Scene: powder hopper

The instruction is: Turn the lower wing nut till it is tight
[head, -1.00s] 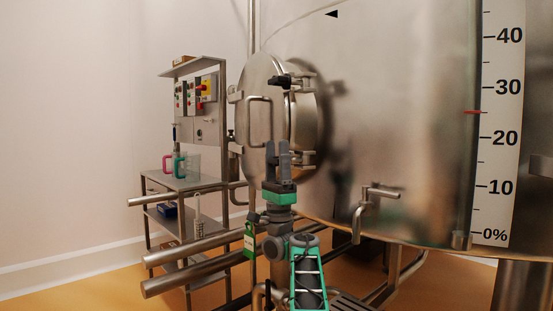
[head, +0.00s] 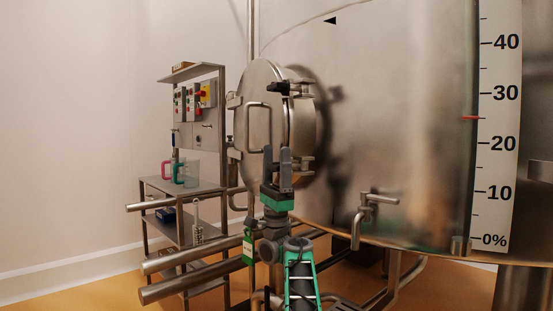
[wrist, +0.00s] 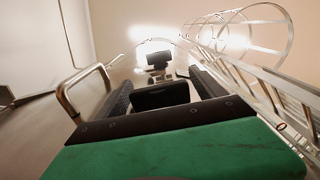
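The lower wing nut (wrist: 160,95) shows in the wrist view as a dark block between my two fingers. In the head view it is hidden behind my gripper. My gripper (head: 277,152) points up at the lower right edge of the round hatch door (head: 259,85). Its fingers also show in the wrist view (wrist: 163,88), apart, one on each side of the nut. I cannot tell whether they touch it. The upper wing nut (head: 279,87) is black and sits at the door's upper right edge; it also shows farther off in the wrist view (wrist: 158,60).
A bent door handle (head: 259,104) stands out from the door; a bent bar (wrist: 82,88) is close left of my fingers. The steel tank (head: 400,110) fills the right side, with a valve pipe (head: 366,215) low down. A control stand (head: 190,184) is at left.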

